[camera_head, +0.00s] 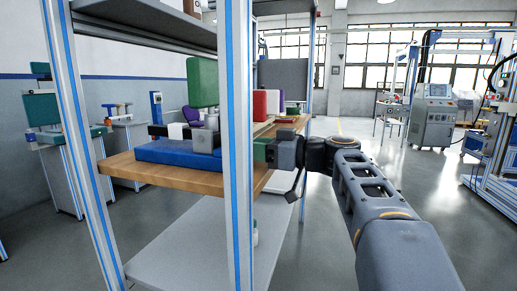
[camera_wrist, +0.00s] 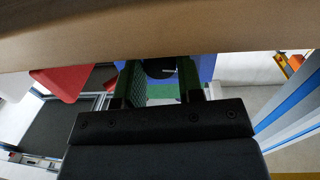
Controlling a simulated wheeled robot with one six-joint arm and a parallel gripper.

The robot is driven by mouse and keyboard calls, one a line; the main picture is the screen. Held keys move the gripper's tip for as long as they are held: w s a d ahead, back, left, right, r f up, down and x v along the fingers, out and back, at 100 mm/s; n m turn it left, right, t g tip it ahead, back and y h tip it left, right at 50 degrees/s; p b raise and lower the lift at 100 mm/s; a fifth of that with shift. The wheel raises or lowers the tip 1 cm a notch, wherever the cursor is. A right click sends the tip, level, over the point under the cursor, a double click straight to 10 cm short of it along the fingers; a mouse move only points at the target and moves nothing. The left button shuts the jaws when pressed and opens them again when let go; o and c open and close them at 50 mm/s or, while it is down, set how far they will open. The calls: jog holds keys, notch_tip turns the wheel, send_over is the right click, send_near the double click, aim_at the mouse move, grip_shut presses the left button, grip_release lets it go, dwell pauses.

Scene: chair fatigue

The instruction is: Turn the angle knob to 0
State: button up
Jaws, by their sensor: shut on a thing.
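In the wrist view a dark round knob (camera_wrist: 160,67) with a pale mark shows between the two fingers of my gripper (camera_wrist: 158,80). It looks like the angle knob, and its far side is cut off by the wooden edge above. The fingers are closed in on it. In the head view my gripper (camera_head: 267,151) reaches leftward, right beside a blue-striped post. The knob is hidden there, and its angle reading cannot be made out. A blue base (camera_head: 180,151) with a grey-and-white device (camera_head: 205,137) lies on the wooden shelf (camera_head: 150,172).
A blue-striped metal post (camera_head: 238,190) stands close to my gripper's left. A green panel (camera_head: 202,82) and a red panel (camera_head: 259,105) stand above the shelf. A grey lower shelf (camera_head: 190,250) lies beneath. The floor (camera_head: 320,255) to the right is clear.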

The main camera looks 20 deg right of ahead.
jog(key=shift+n, duration=0.9)
jog(key=o, duration=0.9)
jog(key=shift+s, duration=0.1)
jog(key=shift+p+v, duration=1.4)
jog(key=shift+v, duration=5.4)
jog(key=shift+f, duration=0.15)
